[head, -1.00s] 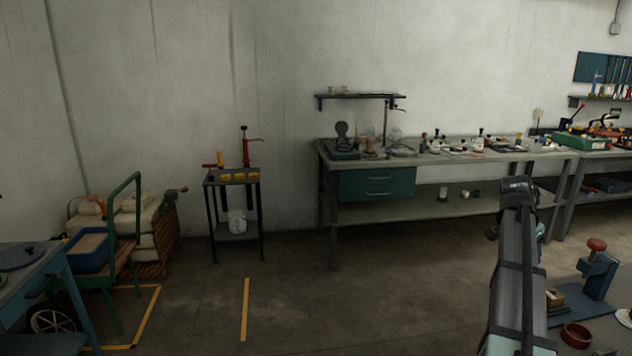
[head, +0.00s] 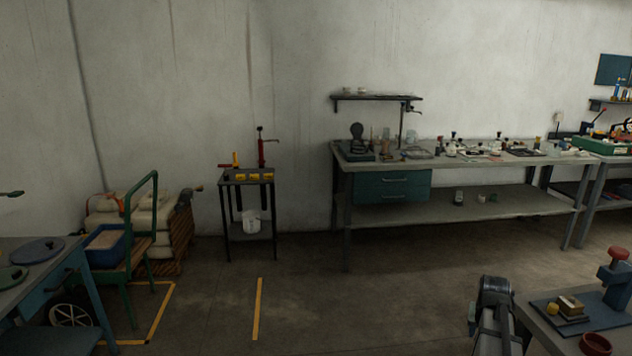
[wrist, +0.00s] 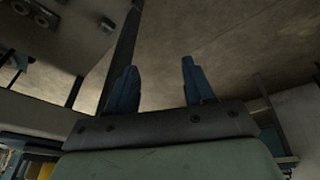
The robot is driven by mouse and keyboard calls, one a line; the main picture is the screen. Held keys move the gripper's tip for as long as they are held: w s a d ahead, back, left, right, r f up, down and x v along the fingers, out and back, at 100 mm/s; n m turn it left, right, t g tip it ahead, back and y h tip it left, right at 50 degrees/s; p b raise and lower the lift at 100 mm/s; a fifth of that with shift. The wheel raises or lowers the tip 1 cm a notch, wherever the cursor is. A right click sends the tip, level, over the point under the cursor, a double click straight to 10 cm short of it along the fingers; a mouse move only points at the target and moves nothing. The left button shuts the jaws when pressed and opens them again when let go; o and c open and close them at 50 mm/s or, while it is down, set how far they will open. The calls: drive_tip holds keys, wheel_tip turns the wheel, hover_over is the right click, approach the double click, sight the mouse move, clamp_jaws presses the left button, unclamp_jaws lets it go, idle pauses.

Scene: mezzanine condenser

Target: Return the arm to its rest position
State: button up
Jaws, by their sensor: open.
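My gripper (wrist: 158,85) shows in the wrist view with its two blue fingers spread apart and nothing between them. Bare floor lies beyond the fingertips. In the head view my arm rises from the bottom edge right of centre, beside the near right table. The gripper itself cannot be made out in the head view.
The near right table (head: 548,345) holds a blue press (head: 612,280), a small brass-coloured block (head: 570,306) and a red-brown bowl (head: 595,344). A long workbench (head: 480,206), small stand (head: 246,212) and green cart (head: 140,245) stand farther back. Middle floor is clear.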

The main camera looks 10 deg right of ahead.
drive_tip(key=s+a+f+n+g+y, duration=0.1)
drive_tip(key=s+a+f+g, duration=0.1)
drive_tip(key=s+a+f, duration=0.65)
drive_tip(key=s+a+f+n+g+y, duration=0.1)
drive_tip(key=s+a+f+y, duration=0.15)
drive_tip(key=a+f, duration=1.1)
drive_tip(key=s+a+f+n+g, duration=0.1)
drive_tip(key=s+a+f+g, duration=0.1)
drive_tip(key=s+a+f, duration=0.3)
drive_tip(key=s+a+f+n+g, duration=0.2)
drive_tip(key=s+a+f, duration=0.3)
drive_tip(key=s, duration=0.7)
drive_tip(key=s+a+f+n+g, duration=0.1)
drive_tip(key=s+a+f+g, duration=0.1)
drive_tip(key=s+a+f, duration=0.3)
drive_tip(key=shift+s+a+f+n+h, duration=0.15)
drive_tip(key=shift+s+f+n+h, duration=0.25)
drive_tip(key=shift+s+f, duration=1.4)
drive_tip(key=shift+s+r, duration=0.2)
drive_tip(key=shift+r, duration=0.1)
